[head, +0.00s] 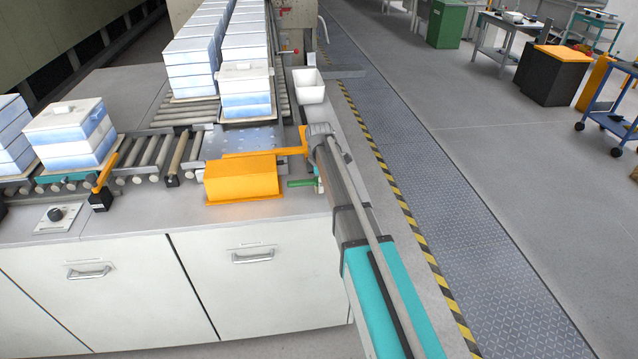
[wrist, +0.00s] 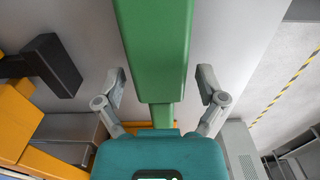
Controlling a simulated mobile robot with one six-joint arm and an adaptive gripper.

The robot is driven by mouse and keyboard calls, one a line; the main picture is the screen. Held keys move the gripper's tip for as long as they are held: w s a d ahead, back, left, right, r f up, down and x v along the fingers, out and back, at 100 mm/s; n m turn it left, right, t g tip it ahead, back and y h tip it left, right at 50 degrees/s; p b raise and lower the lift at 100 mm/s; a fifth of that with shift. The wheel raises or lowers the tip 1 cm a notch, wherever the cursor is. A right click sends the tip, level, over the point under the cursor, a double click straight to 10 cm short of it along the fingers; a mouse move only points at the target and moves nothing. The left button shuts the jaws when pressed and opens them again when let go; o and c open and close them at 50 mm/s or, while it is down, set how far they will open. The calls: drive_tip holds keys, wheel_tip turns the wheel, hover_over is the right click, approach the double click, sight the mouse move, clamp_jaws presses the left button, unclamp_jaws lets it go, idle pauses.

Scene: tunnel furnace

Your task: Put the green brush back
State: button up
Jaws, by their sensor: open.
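The green brush (wrist: 155,45) runs down the middle of the wrist view, with a broad block at the top and a narrower part below it. My gripper (wrist: 161,85) is open, with one finger on each side of the brush and visible gaps between. Its palm hides the lower end of the narrow part. In the head view, a small green piece, seemingly the brush (head: 301,183), shows on the counter just left of my arm. My arm hides most of my gripper there. I cannot tell how far the fingers reach down around the brush.
An orange box (head: 242,182) stands left of the brush, with an orange bar behind it. A white bin (head: 309,88) sits farther back. Rollers (head: 165,148) carry stacks of white and blue boxes (head: 70,132). The counter front (head: 140,222) is mostly clear.

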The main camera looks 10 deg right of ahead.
wheel_tip(320, 180, up, 12)
drive_tip(key=p, duration=1.2)
drive_tip(key=shift+s, duration=0.1)
idle(0.7)
drive_tip(key=s+d+m, duration=0.3)
drive_tip(key=s+m, duration=1.5)
drive_tip(key=s, duration=1.1)
drive_tip(key=shift+d, duration=0.15)
drive_tip(key=c, duration=0.4)
drive_tip(key=shift+c, duration=0.2)
